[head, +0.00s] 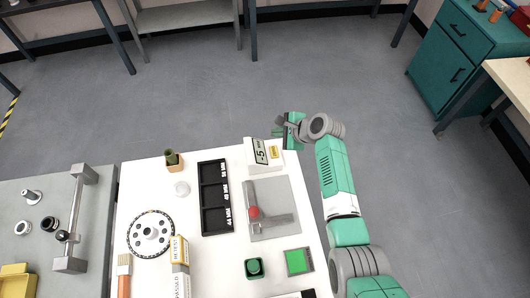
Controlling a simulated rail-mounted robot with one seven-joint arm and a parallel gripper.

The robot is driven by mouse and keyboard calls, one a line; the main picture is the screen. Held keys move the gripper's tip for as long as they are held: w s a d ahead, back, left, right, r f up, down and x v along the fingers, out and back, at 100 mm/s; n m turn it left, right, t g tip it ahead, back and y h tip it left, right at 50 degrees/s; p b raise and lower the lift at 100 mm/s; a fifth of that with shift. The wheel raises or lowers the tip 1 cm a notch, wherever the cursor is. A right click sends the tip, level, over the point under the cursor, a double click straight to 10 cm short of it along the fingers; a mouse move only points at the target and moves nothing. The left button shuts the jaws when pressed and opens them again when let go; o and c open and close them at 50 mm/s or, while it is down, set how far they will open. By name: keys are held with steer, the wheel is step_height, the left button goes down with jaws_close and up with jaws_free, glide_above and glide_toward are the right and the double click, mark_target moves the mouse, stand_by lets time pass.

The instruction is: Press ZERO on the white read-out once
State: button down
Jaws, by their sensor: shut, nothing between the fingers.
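The white read-out (250,148) stands at the far edge of the white table, right of centre. Its dark-on-pale display (261,151) shows a figure like 5, turned sideways. A small yellow key (274,152) sits on its face beside the display; its lettering is too small to read. My gripper (282,129) is shut and empty, just beyond the read-out's far right corner. It appears above and apart from the yellow key, though its exact height and any contact with the casing cannot be told. My arm reaches in from the right.
On the white table (140,178) are a black three-part tray (200,200), a grey plate (285,213) with a red knob (254,212), a green-topped pad (298,261), a green knob (254,268) and a perforated disc (151,234). Open floor lies beyond.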

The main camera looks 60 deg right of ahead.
mark_target(277, 153)
steer(key=shift+s+d, duration=0.1)
step_height(277, 153, down, 8)
steer(key=b, duration=0.8)
steer(key=shift+f, duration=0.35)
steer(key=shift+f, duration=0.1)
stand_by(1.4)
steer(key=shift+f+b, duration=0.35)
steer(key=shift+f, duration=0.4)
stand_by(0.4)
steer(key=shift+r, duration=0.1)
steer(key=shift+r+p, duration=0.75)
